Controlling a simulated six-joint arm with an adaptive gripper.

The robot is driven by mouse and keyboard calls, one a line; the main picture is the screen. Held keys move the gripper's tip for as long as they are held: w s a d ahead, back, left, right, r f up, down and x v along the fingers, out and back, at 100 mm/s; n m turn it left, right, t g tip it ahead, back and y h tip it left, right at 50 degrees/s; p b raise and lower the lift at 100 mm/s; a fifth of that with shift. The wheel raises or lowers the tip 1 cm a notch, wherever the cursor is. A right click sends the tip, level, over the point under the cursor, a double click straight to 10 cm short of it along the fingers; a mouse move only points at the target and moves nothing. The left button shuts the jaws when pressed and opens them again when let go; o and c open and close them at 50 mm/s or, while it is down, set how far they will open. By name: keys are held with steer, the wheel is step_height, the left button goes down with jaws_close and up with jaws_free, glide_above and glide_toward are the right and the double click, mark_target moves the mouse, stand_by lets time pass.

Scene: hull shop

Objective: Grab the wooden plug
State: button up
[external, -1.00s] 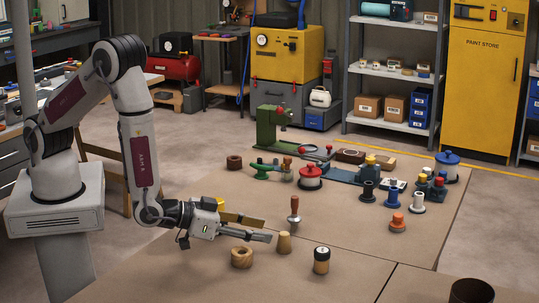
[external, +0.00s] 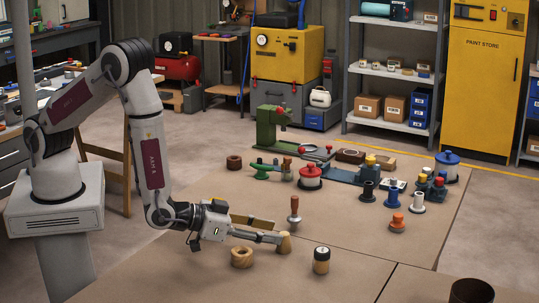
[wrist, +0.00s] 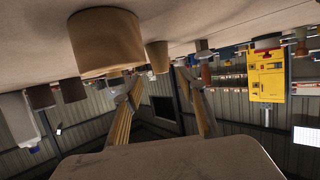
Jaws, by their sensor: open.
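The wooden plug (external: 285,244) is a small light-wood tapered piece standing upright on the brown bench top. My gripper (external: 279,231) is open, low over the bench and turned to the right. The tip of its nearer finger overlaps the plug in the external view; I cannot tell whether they touch. In the wrist view my gripper (wrist: 160,79) shows its two fingers apart with nothing held. That view is upside down. A small brown tapered piece there (wrist: 157,57) stands beyond the fingertips, but I cannot tell surely which piece it is.
The front right bench is mostly clear, with a dark cup (external: 472,291).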

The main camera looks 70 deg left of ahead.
mark_target(284, 234)
steer(key=x, duration=0.3)
steer(key=shift+a+f, duration=0.25)
steer(key=shift+f, duration=0.05)
steer(key=shift+x, duration=0.95)
steer(key=shift+d, duration=0.1)
steer(key=c, duration=0.9)
